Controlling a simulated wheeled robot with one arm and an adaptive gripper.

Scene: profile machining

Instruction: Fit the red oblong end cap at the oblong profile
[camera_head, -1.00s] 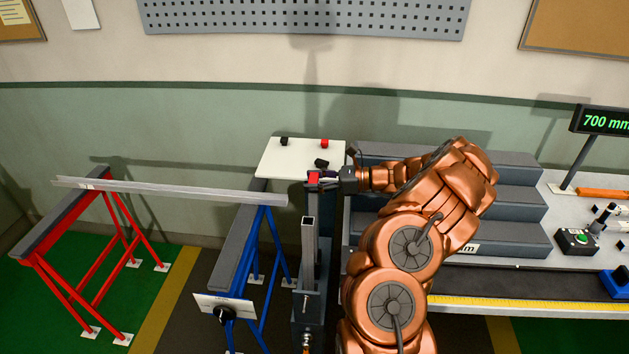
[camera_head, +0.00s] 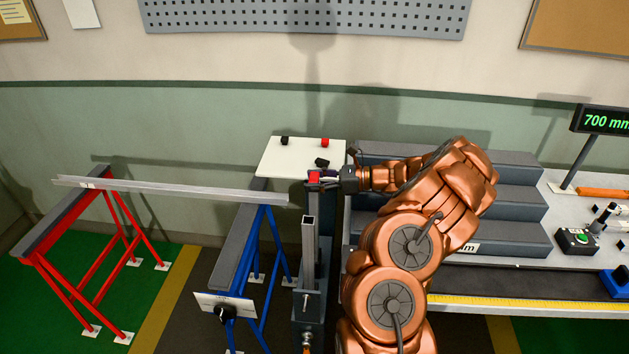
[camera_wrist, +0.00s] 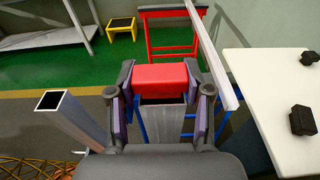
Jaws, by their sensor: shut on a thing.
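The red oblong end cap (camera_head: 314,177) is held between the fingers of my gripper (camera_head: 320,182). In the wrist view the cap (camera_wrist: 160,76) lies level between both fingertips of my gripper (camera_wrist: 161,86), which is shut on it. The upright grey oblong profile (camera_wrist: 162,118) stands directly beneath the cap. A dark band, apparently its open top, shows just below the cap's near edge. I cannot tell whether the cap touches the profile. In the head view my gripper partly hides the profile's top.
An open square profile (camera_head: 308,226) stands upright close by. A white table (camera_head: 278,166) behind holds black caps (camera_head: 284,141) and another red cap (camera_head: 325,143). A long rail (camera_head: 180,191) rests across red (camera_head: 115,225) and blue (camera_head: 262,245) trestles at left. Grey steps (camera_head: 500,205) stand at right.

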